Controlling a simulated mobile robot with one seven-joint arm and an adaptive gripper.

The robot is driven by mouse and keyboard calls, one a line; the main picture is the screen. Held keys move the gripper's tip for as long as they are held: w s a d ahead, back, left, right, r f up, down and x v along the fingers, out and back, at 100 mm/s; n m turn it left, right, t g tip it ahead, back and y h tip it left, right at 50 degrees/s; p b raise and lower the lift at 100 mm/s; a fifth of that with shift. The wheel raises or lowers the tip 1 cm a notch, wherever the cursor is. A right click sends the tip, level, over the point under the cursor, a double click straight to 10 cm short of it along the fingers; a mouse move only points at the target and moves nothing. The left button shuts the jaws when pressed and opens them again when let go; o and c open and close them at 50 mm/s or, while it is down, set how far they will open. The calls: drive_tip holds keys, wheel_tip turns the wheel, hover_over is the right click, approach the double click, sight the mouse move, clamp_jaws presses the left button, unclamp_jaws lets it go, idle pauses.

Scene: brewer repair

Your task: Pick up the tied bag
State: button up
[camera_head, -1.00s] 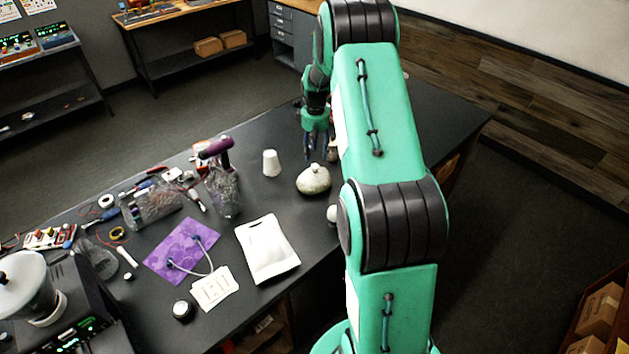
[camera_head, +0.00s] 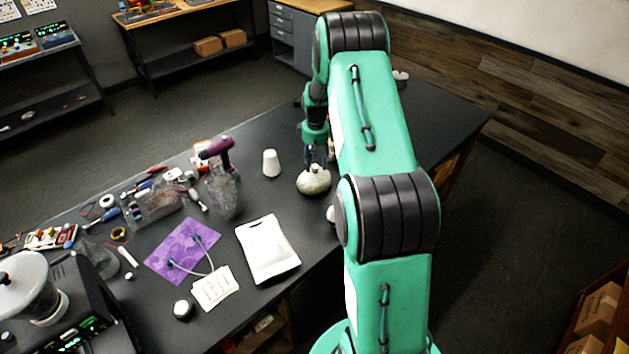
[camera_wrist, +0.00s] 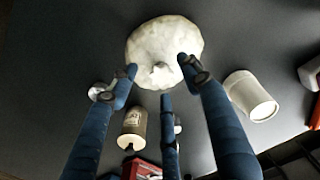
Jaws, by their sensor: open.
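The tied bag (camera_head: 314,180) is a pale, rounded bag with a small knot on top, standing on the dark bench. It also shows in the wrist view (camera_wrist: 163,35), top middle, with its knot facing the fingers. My gripper (camera_head: 316,161) is just above the bag and points down at it. In the wrist view my gripper (camera_wrist: 162,80) has its blue fingers spread apart, two of them near the bag's edges and knot. Nothing is held between them. Whether any finger touches the bag I cannot tell.
A white cup (camera_head: 271,163) stands left of the bag. A white pouch (camera_head: 267,250) and a purple mat (camera_head: 182,250) lie nearer the front. A cream canister (camera_wrist: 132,128) shows in the wrist view. Tools and clutter cover the bench's left side.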

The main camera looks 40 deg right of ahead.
sight(316, 166)
drive_tip(key=shift+f, duration=1.85)
clamp_jaws()
drive_tip(key=shift+w+r, duration=0.1)
